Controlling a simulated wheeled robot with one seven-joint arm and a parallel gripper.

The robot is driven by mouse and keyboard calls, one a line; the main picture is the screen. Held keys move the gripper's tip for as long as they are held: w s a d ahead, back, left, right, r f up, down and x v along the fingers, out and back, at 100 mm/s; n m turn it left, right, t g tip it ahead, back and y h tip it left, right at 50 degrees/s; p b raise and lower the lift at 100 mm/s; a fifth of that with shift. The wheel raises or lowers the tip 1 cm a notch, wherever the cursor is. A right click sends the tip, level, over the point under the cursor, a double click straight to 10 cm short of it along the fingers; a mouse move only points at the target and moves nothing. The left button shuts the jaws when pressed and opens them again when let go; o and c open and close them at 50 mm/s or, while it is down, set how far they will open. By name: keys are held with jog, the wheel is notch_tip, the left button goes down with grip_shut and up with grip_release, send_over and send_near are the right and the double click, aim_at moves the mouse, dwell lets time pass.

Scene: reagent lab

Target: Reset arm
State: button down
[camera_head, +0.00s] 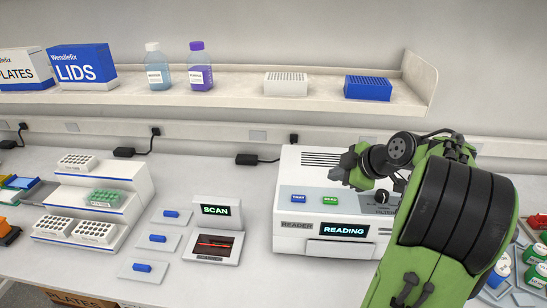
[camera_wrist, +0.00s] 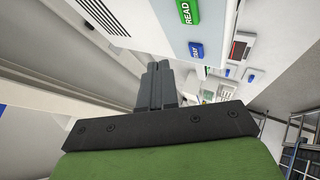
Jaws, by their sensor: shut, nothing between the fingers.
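My green and black arm reaches in from the right in the head view. My gripper (camera_head: 338,174) is in front of the upper part of the white plate reader (camera_head: 290,219). In the wrist view my gripper (camera_wrist: 158,68) shows its two dark fingers together, with nothing between them. The reader's screen (camera_head: 345,230) says READING. A blue button (camera_head: 298,198) and a green READ button (camera_head: 330,200) sit on its front; the READ button also shows in the wrist view (camera_wrist: 187,12). My arm hides the reader's right side.
A scanner (camera_head: 228,248) with a SCAN screen (camera_head: 216,210) stands left of the reader. A tiered rack (camera_head: 130,190) holds tube blocks farther left. A shelf (camera_head: 230,101) with bottles and boxes runs above. Trays with vials (camera_head: 533,272) sit at the right, close to my arm.

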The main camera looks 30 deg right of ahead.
jog(key=s+a+r+m+g, duration=0.1)
jog(key=s+a+m, duration=0.15)
jog(key=a, duration=0.85)
jog(key=s+a+r+m+g, duration=0.1)
jog(key=s+a+m+g, duration=0.15)
jog(key=a, duration=0.85)
jog(key=s+a+f+m, duration=0.1)
jog(key=s+a+m, duration=0.1)
jog(key=s, duration=0.5)
jog(key=s+a+f+m+h, duration=0.1)
jog(key=s+a+f+m, duration=0.1)
jog(key=s, duration=0.5)
jog(key=shift+f+m, duration=0.25)
jog(key=shift+m, duration=0.45)
